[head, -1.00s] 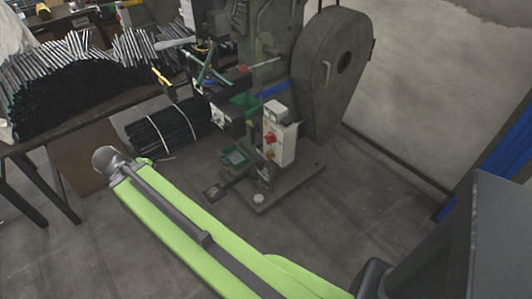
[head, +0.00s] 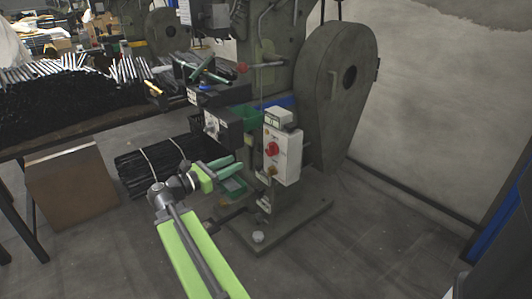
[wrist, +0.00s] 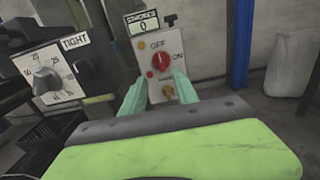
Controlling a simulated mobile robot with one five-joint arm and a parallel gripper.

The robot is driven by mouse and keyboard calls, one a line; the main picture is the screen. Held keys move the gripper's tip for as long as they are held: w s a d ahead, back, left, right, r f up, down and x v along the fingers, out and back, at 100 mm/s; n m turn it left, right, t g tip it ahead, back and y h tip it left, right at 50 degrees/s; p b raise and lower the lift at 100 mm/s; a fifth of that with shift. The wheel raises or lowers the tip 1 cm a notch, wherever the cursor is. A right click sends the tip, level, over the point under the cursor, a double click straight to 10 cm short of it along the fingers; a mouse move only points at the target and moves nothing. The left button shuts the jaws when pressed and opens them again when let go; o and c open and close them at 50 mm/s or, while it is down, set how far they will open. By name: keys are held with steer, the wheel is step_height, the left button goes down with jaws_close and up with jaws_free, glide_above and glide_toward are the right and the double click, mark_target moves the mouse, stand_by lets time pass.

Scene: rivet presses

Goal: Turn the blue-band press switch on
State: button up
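The press (head: 345,95) with a blue band (head: 278,103) stands at the centre right in the head view. Its white switch box (head: 288,157) carries a red rotary switch (head: 271,148) and an orange-brown knob below. In the wrist view the red switch (wrist: 160,62) sits beneath the word OFF, with ON to its right. Its handle looks roughly upright, pointing towards OFF. My gripper (head: 238,164) is left of the box and apart from it in the head view. Its teal fingers are spread in the wrist view (wrist: 158,84), empty, below and either side of the red switch.
A dark box with a TIGHT dial (wrist: 47,80) is left of the switch box. A table of black rods (head: 70,105) stands left, with a bundle of rods (head: 160,160) on the floor. Another press (head: 168,30) stands behind.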

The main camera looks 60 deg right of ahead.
mark_target(268, 148)
steer(key=x, duration=1.5)
steer(key=shift+d, duration=0.25)
jaws_close()
